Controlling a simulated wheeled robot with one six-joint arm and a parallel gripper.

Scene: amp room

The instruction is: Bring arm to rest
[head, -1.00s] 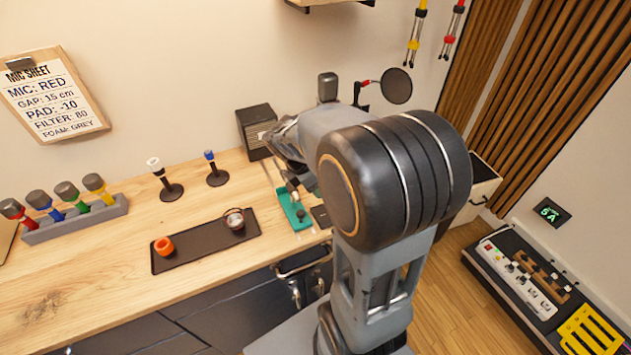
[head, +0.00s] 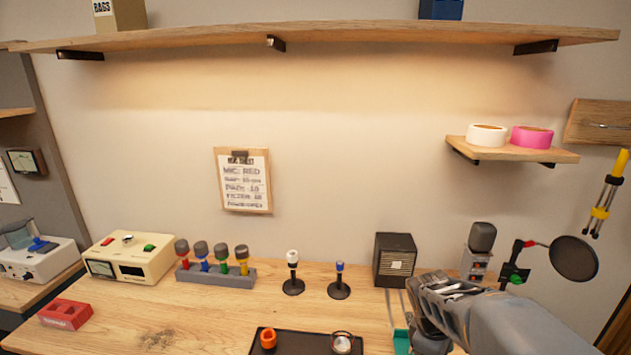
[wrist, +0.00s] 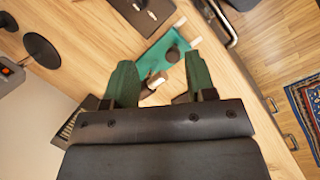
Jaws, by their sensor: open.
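My gripper (wrist: 160,85) is open in the wrist view, with its two green-tipped fingers apart and nothing seen between them but the bench below. In the head view my arm reaches in from the lower right, over the right part of the wooden bench (head: 190,310). A teal mat (wrist: 165,48) lies on the bench beyond the fingers, with a small dark round thing (wrist: 173,54) on it. In the head view only a sliver of the teal mat (head: 401,340) shows beside my arm.
A black tray (head: 305,345) with an orange ring (head: 268,338) lies at the front. A black speaker box (head: 395,260), two mic stands and a rack of coloured mics (head: 215,275) stand along the wall. A pop filter (head: 573,258) is at the right. A shelf (head: 330,38) hangs above.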

